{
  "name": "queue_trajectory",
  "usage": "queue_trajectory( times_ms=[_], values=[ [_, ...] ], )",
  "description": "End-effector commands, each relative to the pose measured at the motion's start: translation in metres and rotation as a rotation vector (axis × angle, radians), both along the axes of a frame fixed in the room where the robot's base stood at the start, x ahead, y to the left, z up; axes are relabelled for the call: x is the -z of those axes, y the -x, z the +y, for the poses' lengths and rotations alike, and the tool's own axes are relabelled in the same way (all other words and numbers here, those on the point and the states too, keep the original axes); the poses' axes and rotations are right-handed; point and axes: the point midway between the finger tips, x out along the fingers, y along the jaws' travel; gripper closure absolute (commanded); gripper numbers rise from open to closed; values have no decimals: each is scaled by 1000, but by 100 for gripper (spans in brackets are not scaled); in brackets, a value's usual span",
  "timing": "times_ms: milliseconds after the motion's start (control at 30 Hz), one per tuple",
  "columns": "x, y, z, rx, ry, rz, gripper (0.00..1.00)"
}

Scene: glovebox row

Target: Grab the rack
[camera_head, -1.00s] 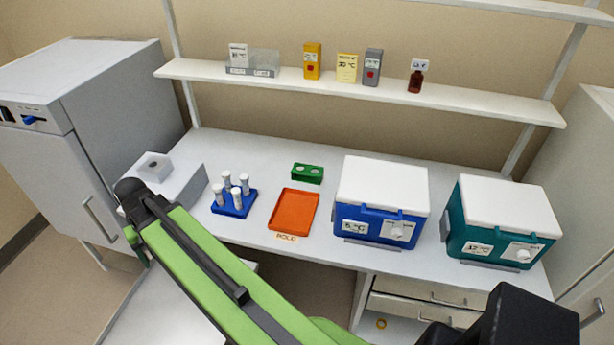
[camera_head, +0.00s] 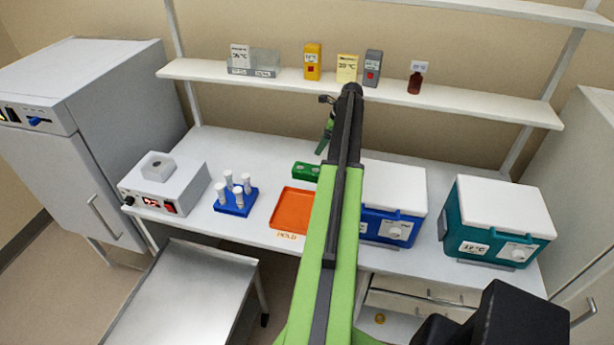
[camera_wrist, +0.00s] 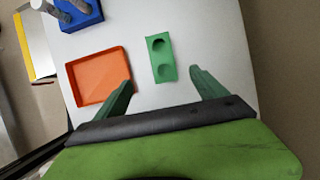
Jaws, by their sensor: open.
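A small green rack (camera_head: 306,171) with two round wells lies on the bench, left of the blue cooler. In the wrist view the green rack (camera_wrist: 161,58) lies ahead of and between my two fingertips, with its wells empty. My gripper (camera_head: 322,150) is above the bench behind the rack in the head view, and its open fingers (camera_wrist: 160,82) show on either side in the wrist view. A blue rack (camera_head: 236,203) holds several upright white-capped tubes further left; part of it shows in the wrist view (camera_wrist: 82,14).
An orange tray (camera_head: 292,210) marked HOLD lies beside the green rack. A blue cooler (camera_head: 398,190), partly behind my arm, and a teal cooler (camera_head: 497,220) stand to the right. A grey heater box (camera_head: 165,187) is at left. A shelf (camera_head: 215,76) hangs above.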

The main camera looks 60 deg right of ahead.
Motion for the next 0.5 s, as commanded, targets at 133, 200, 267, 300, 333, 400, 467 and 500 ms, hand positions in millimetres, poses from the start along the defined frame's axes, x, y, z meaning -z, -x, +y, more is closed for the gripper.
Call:
queue_trajectory(
  times_ms=[133, 200, 267, 300, 333, 400, 467, 500],
  values=[
    [28, -7, 2, -3, 1, 1, 18],
    [44, -12, 4, -3, 1, 1, 18],
    [57, -17, 5, -3, 1, 1, 18],
    [65, -20, 6, -3, 0, 1, 18],
    [71, -23, 7, -3, 0, 1, 18],
    [85, -29, 8, -3, 0, 1, 18],
    [97, -33, 10, -4, 1, 2, 18],
    [104, -36, 10, -4, 1, 2, 18]
  ],
)
